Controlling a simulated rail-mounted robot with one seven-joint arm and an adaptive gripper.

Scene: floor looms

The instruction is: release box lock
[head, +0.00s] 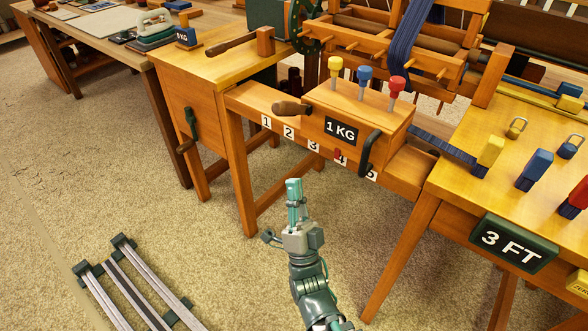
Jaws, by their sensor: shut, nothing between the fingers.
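The wooden box (355,106) with a black "1 KG" label (341,131) sits on the loom's front beam (250,103). A dark bent lever (369,152) is on the right of its front face; it may be the lock, but I cannot tell its state. A brown wooden handle (291,108) sticks out at the box's left. Yellow, blue and red pegs (365,75) stand on top. My gripper (294,184) points up, shut and empty, in front of the loom, below and left of the box, apart from it.
Number tags including "1" (266,122) run along the beam, with a small red marker (338,154) near "4". Metal rails (140,285) lie at lower left. Carpet (110,170) is open at left.

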